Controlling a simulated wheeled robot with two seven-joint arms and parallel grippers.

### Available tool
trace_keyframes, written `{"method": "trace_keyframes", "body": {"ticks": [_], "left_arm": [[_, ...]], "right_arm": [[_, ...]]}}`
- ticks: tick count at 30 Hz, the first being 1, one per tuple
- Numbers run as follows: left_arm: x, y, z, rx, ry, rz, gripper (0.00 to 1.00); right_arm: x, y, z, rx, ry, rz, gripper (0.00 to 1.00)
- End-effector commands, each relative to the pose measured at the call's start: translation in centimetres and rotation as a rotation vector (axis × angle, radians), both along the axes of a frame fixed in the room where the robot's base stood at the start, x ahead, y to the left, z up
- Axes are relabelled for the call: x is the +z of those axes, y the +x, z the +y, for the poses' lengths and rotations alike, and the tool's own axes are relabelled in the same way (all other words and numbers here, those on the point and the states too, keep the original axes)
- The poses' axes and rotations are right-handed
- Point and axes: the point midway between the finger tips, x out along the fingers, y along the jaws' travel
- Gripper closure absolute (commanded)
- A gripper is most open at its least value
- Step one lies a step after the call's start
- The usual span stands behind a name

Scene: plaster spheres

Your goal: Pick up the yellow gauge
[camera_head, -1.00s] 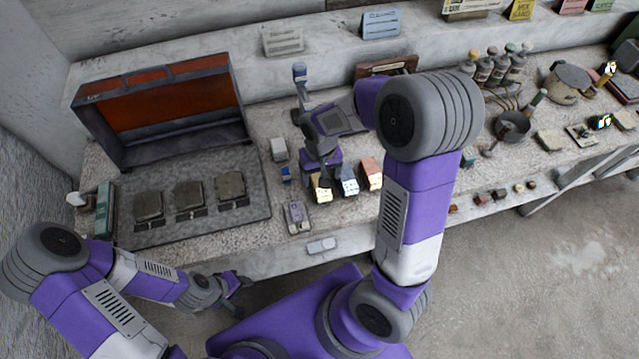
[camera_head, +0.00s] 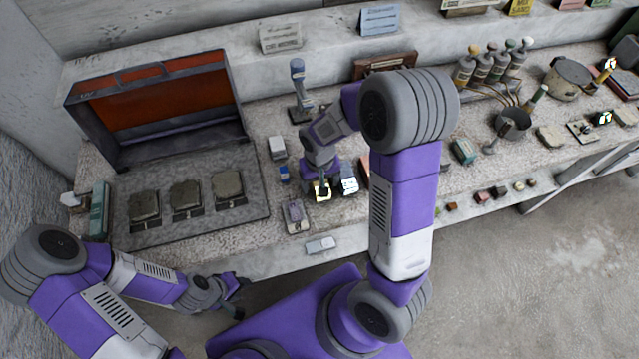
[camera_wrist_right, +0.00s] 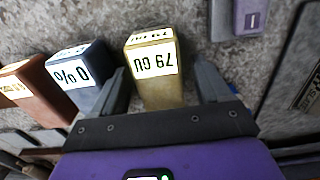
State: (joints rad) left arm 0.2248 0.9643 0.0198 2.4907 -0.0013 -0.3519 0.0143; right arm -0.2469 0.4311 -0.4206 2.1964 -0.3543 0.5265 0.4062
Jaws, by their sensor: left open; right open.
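The yellow gauge (camera_wrist_right: 153,78) is a small gold block with white labels, seen upside down in the right wrist view. My right gripper (camera_wrist_right: 162,73) is open, with one finger on each side of the block; I cannot tell if either touches it. In the head view the yellow gauge (camera_head: 322,195) shows only in part beneath my right gripper (camera_head: 321,183). My left gripper (camera_head: 238,287) is open and empty, low in front of the counter, far from the gauge.
A blue-grey block (camera_wrist_right: 82,72) stands close beside the gauge, and a red-brown block (camera_wrist_right: 33,90) stands beyond it. A grey-purple device (camera_head: 295,215) lies left of the gauge. An open orange-lined case (camera_head: 150,105) and a tray (camera_head: 255,195) fill the left counter.

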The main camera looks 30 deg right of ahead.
Motion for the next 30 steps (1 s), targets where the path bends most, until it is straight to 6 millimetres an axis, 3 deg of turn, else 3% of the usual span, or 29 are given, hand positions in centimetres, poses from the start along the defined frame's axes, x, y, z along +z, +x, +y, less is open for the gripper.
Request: {"method": "trace_keyframes", "body": {"ticks": [11,24,30], "left_arm": [[-0.12,0.0,0.0,0.0,0.0,0.0,0.57],[-0.12,0.0,0.0,0.0,0.0,0.0,0.57],[-0.02,0.0,0.0,0.0,0.0,0.0,0.57]], "right_arm": [[-0.18,-0.01,-0.01,0.0,0.0,0.0,0.23],[-0.15,0.01,0.0,0.0,0.0,0.0,0.91],[-0.02,0.02,0.0,0.0,0.0,-0.001,0.91]]}}
